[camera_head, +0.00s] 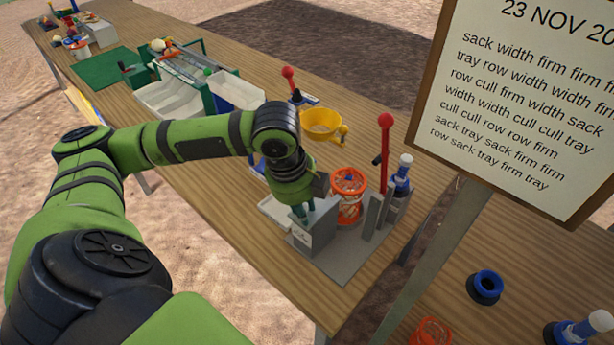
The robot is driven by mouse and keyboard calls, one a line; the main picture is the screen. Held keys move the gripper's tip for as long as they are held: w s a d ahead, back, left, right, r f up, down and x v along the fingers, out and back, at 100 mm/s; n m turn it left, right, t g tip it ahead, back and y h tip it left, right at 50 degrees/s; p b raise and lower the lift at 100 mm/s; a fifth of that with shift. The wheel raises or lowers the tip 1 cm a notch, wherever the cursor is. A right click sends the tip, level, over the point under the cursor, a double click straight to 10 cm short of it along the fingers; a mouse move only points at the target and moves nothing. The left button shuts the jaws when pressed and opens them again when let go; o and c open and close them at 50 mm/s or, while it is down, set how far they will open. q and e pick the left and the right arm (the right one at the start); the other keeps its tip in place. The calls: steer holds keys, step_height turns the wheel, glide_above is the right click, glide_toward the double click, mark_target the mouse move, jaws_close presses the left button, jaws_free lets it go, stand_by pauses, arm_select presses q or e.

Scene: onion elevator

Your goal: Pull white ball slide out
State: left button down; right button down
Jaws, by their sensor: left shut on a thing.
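My left gripper (302,211) points down at the top of a grey box (316,236) near the table's right end. It is shut, with its fingers small and partly hidden by my wrist. A pale, tray-like piece (274,212), which looks like the white ball slide, sticks out at the left of the box beside the fingers. The exact point of grip is hidden. My right gripper is not in view.
An orange cage-like basket (349,194) stands right beside the grey box. A red-topped lever (385,150) and a blue, white-capped post (402,175) stand further right. A yellow bowl (320,124) is behind. A text board (530,90) fills the upper right.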

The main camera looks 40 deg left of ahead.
arm_select(q)
steer(key=c, duration=1.4)
jaws_free()
steer(key=o, duration=0.4)
steer(key=shift+s+a, duration=0.1)
steer(key=shift+s, duration=0.05)
step_height(320, 180, up, 6)
steer(key=p, duration=0.8)
steer(key=shift+r, duration=0.1)
